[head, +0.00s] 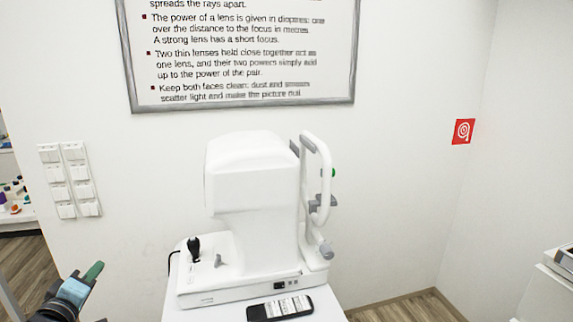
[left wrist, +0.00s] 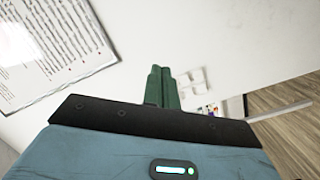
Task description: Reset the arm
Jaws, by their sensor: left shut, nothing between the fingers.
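My left gripper (head: 95,270) is at the lower left of the head view, left of the white table and apart from it. Its green fingers are together with nothing between them. The left wrist view shows the same closed fingers (left wrist: 161,75) pointing up in front of the white wall. The right gripper is not in view. A white eye-test machine (head: 255,205) stands upright on the table, with a black joystick (head: 194,248) and a white head-rest frame (head: 318,180).
A dark phone-like object (head: 280,307) lies on the white table (head: 325,298) in front of the machine. Switches (head: 70,180), a framed text board (head: 240,50) and a red sign (head: 463,131) are on the wall. Floor shows at the left; a pale unit (head: 548,290) stands at the right.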

